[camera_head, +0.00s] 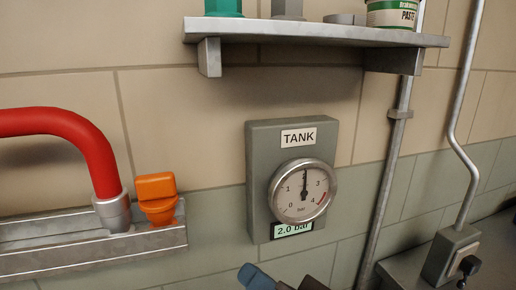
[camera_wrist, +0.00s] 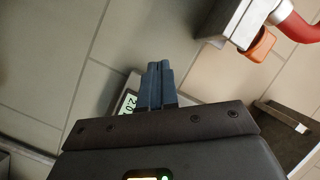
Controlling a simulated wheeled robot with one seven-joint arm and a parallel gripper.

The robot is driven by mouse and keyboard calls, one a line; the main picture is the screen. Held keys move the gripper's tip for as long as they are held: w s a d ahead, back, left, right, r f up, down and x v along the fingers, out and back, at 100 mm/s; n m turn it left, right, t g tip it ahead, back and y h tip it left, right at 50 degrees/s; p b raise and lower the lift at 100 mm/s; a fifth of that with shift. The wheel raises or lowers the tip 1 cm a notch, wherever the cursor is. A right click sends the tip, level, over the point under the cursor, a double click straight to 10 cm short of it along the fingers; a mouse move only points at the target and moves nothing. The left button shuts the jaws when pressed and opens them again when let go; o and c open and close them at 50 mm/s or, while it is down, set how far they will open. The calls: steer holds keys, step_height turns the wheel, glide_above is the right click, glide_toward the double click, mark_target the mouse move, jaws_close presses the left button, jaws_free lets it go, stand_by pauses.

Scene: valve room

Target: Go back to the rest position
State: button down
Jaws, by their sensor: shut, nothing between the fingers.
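My gripper (camera_wrist: 159,68) shows in the wrist view with its two blue-grey fingers pressed together and nothing between them. Part of it also shows at the bottom edge of the head view (camera_head: 255,277), below the grey gauge box (camera_head: 259,150). The box is labelled TANK and carries a round gauge (camera_head: 303,191) with its needle pointing straight up. Its small display (camera_head: 292,230) reads 2.0 bar. In the wrist view, part of the display (camera_wrist: 127,101) shows just left of the fingers; my gripper hides much of the box. I cannot tell the distance between them.
A red pipe (camera_head: 75,124) and an orange fitting (camera_head: 157,198) stand at a metal rail (camera_head: 60,249) on the left. A shelf (camera_head: 310,34) with several items hangs above the gauge box. A vertical pipe (camera_head: 389,180) and a grey switch box (camera_head: 450,255) are on the right.

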steer(key=s+d+f+m+t+h, duration=0.2)
steer(key=s+d+f+m+h, duration=0.2)
steer(key=s+d+f+h, duration=0.7)
steer(key=s+d+n, duration=0.3)
steer(key=s+d, duration=0.2)
steer(key=s, duration=0.5)
steer(key=s+d+n, duration=0.3)
steer(key=s+d, duration=0.2)
steer(key=s, duration=0.5)
steer(key=shift+d+f+n+y+b, duration=0.25)
steer(key=shift+f+n+y+b, duration=0.05)
steer(key=shift+f+n+b, duration=0.1)
steer(key=c, duration=1.9)
jaws_free()
